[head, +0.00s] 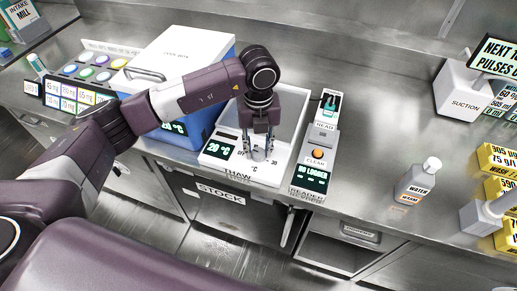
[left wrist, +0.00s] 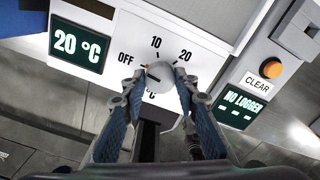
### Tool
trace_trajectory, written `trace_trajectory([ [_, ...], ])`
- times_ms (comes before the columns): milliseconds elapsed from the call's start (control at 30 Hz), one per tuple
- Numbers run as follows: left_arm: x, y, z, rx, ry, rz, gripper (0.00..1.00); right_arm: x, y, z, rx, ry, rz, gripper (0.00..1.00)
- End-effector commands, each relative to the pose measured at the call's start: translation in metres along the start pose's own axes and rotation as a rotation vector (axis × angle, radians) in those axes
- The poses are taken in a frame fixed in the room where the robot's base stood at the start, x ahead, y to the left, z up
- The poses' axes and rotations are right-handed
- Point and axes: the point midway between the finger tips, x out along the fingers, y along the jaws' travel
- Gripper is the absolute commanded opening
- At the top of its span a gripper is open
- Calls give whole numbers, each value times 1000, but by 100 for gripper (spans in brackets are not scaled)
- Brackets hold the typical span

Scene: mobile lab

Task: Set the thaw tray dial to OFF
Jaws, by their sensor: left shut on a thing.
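The thaw tray (head: 298,105) is a white open tray on the counter, with a sloped front panel. The panel carries a round pale dial (left wrist: 160,76) with OFF, 10 and 20 printed around it. The dial's orange mark is on its upper left, towards OFF. The display (left wrist: 79,44) left of the dial reads 20 °C, also in the head view (head: 217,149). My left gripper (head: 257,150) points down at the panel, its fingers shut on the dial from both sides in the left wrist view (left wrist: 161,84). My right gripper is not in view.
The blue and white box (head: 185,60) stands close to the left of the tray. The reader (head: 311,172), with an orange CLEAR button (head: 317,154), is close on the right. A water bottle (head: 418,180) stands further right, with clear counter between.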

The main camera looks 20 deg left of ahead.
Motion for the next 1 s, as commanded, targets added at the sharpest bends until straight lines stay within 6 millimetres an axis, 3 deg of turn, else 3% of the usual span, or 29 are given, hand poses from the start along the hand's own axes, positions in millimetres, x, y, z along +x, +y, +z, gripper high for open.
trace_trajectory([
  [300, -1, 0, 1, -121, -3, -2, 4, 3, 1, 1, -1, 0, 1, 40],
  [833, -2, 0, 1, -145, -4, -3, 4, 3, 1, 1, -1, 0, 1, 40],
  [867, -2, 0, 1, -145, -4, -3, 29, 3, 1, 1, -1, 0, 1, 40],
  [1000, -1, 0, 1, -144, -3, -2, 45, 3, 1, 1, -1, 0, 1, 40],
])
